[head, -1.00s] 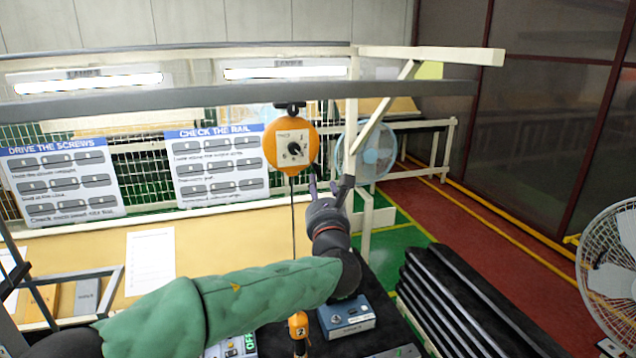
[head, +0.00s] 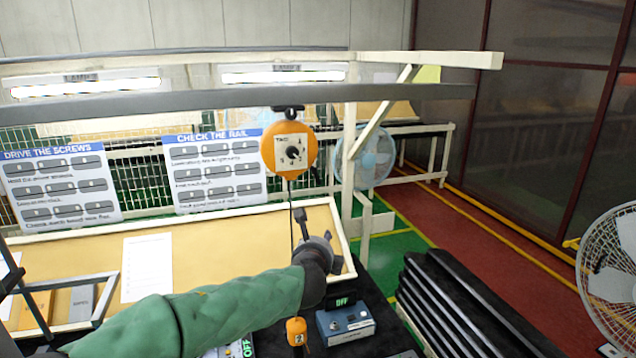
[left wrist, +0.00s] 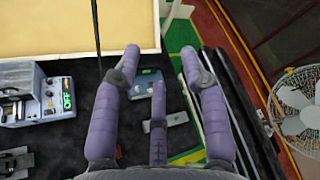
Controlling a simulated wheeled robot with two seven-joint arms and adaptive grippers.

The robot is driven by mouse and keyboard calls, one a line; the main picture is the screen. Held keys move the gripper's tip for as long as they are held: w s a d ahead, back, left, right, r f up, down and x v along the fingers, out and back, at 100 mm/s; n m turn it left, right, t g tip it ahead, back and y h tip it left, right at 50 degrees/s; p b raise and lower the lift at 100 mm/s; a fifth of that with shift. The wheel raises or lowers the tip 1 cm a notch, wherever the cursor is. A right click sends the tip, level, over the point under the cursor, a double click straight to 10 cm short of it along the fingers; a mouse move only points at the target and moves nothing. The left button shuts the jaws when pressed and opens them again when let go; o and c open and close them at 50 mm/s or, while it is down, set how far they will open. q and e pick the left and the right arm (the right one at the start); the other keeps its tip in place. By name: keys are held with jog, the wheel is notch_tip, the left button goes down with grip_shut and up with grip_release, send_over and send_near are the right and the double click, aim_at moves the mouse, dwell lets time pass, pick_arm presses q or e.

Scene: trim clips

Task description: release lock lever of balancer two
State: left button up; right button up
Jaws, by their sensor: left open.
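The orange round balancer (head: 289,149) hangs from the dark overhead rail and has a pale dial plate with a black knob. Its cable runs down to an orange tool body (head: 296,331) marked 2. I cannot make out a separate lock lever. My left gripper (head: 313,222) is below the balancer, apart from it, with its fingers pointing up in the head view and close to the cable. In the left wrist view the gripper (left wrist: 160,66) is open, with nothing between its fingers. The cable (left wrist: 97,40) passes left of them there. My right gripper is not in view.
A blue-grey box (head: 345,322) stands on the dark bench beneath my arm. A tan board (head: 215,250) with a pale frame lies behind. A pale post (head: 348,160) stands right of the balancer. Black stacked strips (head: 450,300) and a fan (head: 610,255) are at right.

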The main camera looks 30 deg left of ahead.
pick_arm(q)
notch_tip(320, 180, down, 2)
jog(key=d+n+t+h+b, duration=0.1)
jog(key=d+n+t+h, duration=0.1)
jog(key=n+h, duration=0.7)
jog(key=n+t+y+p, duration=0.1)
jog(key=n+t+p, duration=0.2)
jog(key=n+t, duration=0.75)
send_near(317, 178)
jog(key=w+r+n+g, duration=0.1)
jog(key=w+r, duration=0.1)
jog(key=w+r+n+g, duration=0.1)
jog(key=w+r, duration=0.1)
jog(key=w, duration=0.1)
jog(key=w+r+n+g, duration=0.1)
jog(key=w+r, duration=0.1)
jog(key=w, duration=0.1)
jog(key=shift+w+d+r+n, duration=0.1)
jog(key=shift+d+r+n, duration=0.15)
jog(key=shift+c, duration=0.2)
grip_shut()
